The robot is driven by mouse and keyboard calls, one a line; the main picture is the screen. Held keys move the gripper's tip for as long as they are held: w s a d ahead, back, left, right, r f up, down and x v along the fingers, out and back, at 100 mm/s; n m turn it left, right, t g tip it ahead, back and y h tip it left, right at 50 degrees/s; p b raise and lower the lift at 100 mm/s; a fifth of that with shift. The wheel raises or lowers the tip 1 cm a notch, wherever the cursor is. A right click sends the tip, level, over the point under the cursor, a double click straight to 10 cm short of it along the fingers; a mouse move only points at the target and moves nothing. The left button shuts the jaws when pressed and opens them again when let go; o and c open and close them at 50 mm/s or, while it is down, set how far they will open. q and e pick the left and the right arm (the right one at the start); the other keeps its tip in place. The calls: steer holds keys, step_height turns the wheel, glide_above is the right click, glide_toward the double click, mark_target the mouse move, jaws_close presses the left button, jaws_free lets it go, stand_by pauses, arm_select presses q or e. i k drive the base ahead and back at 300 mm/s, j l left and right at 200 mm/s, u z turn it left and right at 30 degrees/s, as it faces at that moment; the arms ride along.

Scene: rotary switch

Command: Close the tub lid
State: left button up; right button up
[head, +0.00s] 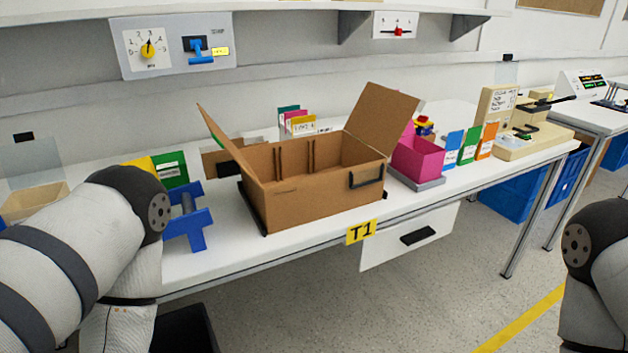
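A pink open-topped tub (418,160) stands on a grey base on the table, right of the cardboard box. A pink panel rises at its left rear, partly hidden by a box flap; I cannot tell whether it is a lid. The brown cardboard box (315,195) in the middle of the table is open on top, with one flap raised at the left and a larger one (383,120) raised at the right. It has a black handle on its front. My two arms show at the left and right edges, but neither gripper is in view.
A blue stand (187,222) is left of the box. Small coloured cards (470,145) stand right of the tub, before a beige device (520,125). A wall panel (175,46) holds a yellow dial and blue lever. The table's front edge carries a T1 label (361,231).

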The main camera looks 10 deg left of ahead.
mark_target(29, 136)
steer(key=u, duration=1.8)
steer(key=i+l+u, duration=0.1)
steer(key=i+u, duration=0.4)
steer(key=i, duration=0.1)
